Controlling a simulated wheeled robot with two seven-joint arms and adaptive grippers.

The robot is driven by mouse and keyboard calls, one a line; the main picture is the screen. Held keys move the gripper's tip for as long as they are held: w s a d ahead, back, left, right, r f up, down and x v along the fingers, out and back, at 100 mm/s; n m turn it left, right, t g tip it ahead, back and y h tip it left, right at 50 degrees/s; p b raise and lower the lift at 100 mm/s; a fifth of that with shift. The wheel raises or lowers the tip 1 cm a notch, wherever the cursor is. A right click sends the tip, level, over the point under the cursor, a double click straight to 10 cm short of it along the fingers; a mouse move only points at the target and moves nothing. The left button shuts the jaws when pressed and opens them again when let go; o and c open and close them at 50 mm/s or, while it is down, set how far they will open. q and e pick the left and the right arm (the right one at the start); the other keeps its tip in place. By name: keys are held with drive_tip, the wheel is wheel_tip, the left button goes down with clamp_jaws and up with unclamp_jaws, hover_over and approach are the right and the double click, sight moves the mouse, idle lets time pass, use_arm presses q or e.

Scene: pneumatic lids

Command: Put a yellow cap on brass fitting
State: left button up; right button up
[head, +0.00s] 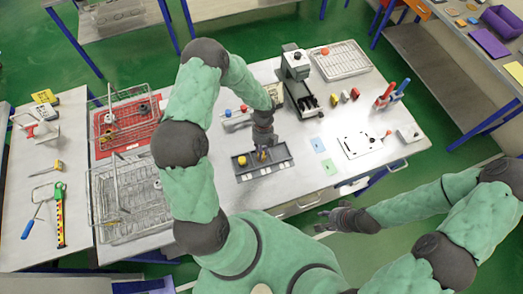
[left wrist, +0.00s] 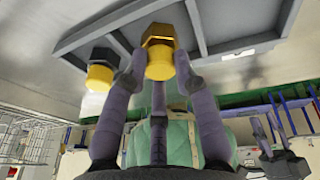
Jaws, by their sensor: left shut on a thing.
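My left gripper (head: 262,151) is shut on a yellow cap (left wrist: 160,68), with one fingertip on each side of it in the left wrist view. The cap lines up with a shiny brass hex fitting (left wrist: 158,34) and appears to touch it. I cannot tell how far it is seated. Beside it, a black hex fitting (left wrist: 103,55) has another yellow cap (left wrist: 100,77) against it. Both are at the grey divided tray (head: 284,166), which stands on the table. In the head view the gripper hides most of the brass fitting. My right gripper (head: 322,220) is open and empty, away from the tray.
Wire baskets (head: 125,205) and a red mat (head: 120,140) are on the left. A grey machine (head: 296,65) stands behind the tray, with a wire tray (head: 342,60) behind.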

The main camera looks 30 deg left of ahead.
use_arm(q)
drive_tip(key=shift+f, duration=0.15)
drive_tip(key=o, duration=1.2)
drive_tip(key=shift+r+p, duration=2.45)
drive_tip(key=shift+r, duration=1.1)
drive_tip(key=shift+f, duration=0.1)
